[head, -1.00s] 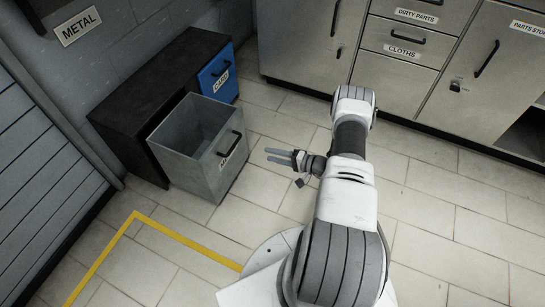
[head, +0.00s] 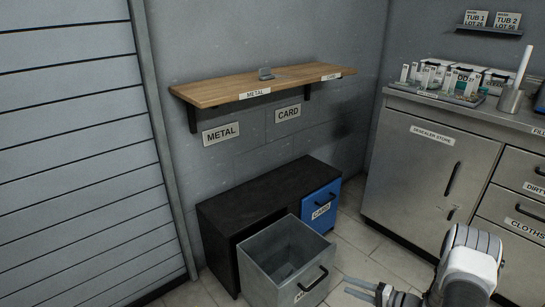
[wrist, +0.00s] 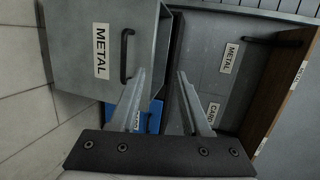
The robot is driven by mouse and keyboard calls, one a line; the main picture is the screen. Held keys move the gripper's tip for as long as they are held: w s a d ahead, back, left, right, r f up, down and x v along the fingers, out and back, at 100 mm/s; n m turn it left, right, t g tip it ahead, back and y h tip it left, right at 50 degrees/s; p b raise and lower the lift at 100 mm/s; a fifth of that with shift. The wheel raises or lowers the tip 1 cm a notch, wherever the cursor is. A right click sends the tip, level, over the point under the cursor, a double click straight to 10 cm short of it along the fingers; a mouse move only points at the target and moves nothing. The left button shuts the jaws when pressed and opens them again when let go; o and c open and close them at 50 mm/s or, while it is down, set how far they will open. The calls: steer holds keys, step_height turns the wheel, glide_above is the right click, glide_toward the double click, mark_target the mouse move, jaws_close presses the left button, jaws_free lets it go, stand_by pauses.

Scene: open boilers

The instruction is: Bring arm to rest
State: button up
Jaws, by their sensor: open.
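My gripper (head: 369,290) shows at the bottom right of the head view, beside the right side of the open grey metal drawer (head: 318,290). In the wrist view my gripper (wrist: 158,100) has its two fingers apart with nothing between them. My arm is bent at the lower right of the head view; its lower part is out of frame. The grey drawer also fills the upper left of the wrist view, with its METAL label and dark handle facing the camera.
The black cabinet (head: 225,205) holds the open grey drawer and a shut blue CARD drawer (head: 322,204). A steel counter (head: 425,165) with boxes stands right. Floor (head: 370,262) between is clear.

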steer(key=s+a+r+n+g+h, duration=0.1)
steer(key=s+a+r+n+g, duration=0.2)
steer(key=r, duration=0.6)
steer(key=s+a+r+n+g+h, duration=0.1)
steer(key=a+r+g, duration=0.1)
steer(key=a+r, duration=0.5)
steer(key=s+a+r+n+g, duration=0.2)
steer(key=r+g, duration=0.1)
steer(key=r, duration=0.8)
steer(key=s+r+n+t+h, duration=0.1)
steer(key=s+r+t+h, duration=0.1)
steer(key=s+r+h, duration=0.55)
steer(key=s+r+n+t+h, duration=0.1)
steer(key=s+r+t+h, duration=0.1)
steer(key=s+r, duration=0.9)
step_height(320, 180, up, 24)
steer(key=s+p, duration=0.2)
steer(key=p, duration=2.5)
steer(key=shift+s+r, duration=0.15)
steer(key=shift+s, duration=0.1)
